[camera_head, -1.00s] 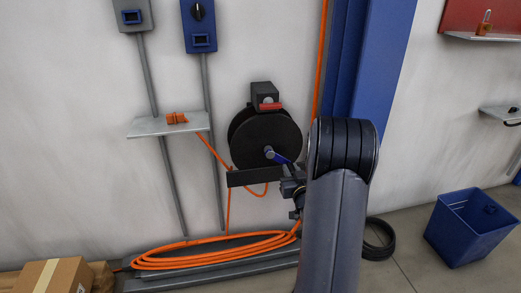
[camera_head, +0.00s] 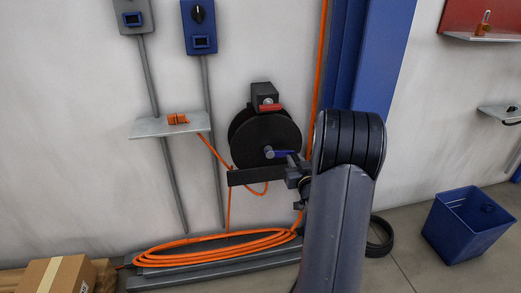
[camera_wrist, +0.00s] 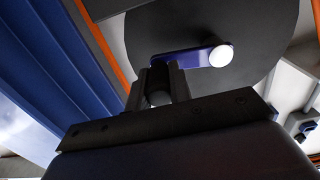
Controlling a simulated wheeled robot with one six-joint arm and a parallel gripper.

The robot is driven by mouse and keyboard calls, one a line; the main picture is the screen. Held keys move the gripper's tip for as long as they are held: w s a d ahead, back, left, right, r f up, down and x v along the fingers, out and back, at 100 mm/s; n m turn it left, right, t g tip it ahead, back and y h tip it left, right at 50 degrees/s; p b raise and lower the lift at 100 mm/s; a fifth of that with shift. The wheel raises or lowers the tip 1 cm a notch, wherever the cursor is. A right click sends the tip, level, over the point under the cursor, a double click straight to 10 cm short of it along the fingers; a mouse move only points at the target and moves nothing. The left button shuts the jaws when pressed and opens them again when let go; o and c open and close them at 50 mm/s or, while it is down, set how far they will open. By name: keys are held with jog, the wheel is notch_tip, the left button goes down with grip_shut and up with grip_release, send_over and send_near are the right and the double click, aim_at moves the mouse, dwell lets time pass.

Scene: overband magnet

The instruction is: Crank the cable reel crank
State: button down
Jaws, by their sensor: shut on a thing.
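The black cable reel (camera_head: 262,138) is mounted on the wall, with a black box and a red part above its drum. Its blue crank arm (camera_head: 282,153) runs from the grey hub to the right, about level. In the wrist view the blue crank arm (camera_wrist: 185,59) runs from the bright round hub to the dark crank handle (camera_wrist: 158,88). My gripper (camera_wrist: 163,75) is shut on that handle, one finger on each side. In the head view my gripper (camera_head: 292,170) is small and partly hidden by my arm.
Orange cable lies coiled on a grey ledge (camera_head: 205,269) below the reel. A small shelf (camera_head: 150,128) with an orange item is to the left. A blue pillar (camera_head: 365,60) stands behind my arm. A blue bin (camera_head: 466,228) and cardboard box (camera_head: 55,274) stand on the floor.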

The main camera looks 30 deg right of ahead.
jog(key=shift+w+a, duration=0.1)
jog(key=shift+a, duration=0.1)
jog(key=shift+a+r+p, duration=0.1)
jog(key=shift+r+p, duration=0.75)
jog(key=shift+r, duration=0.4)
jog(key=shift+f, duration=0.1)
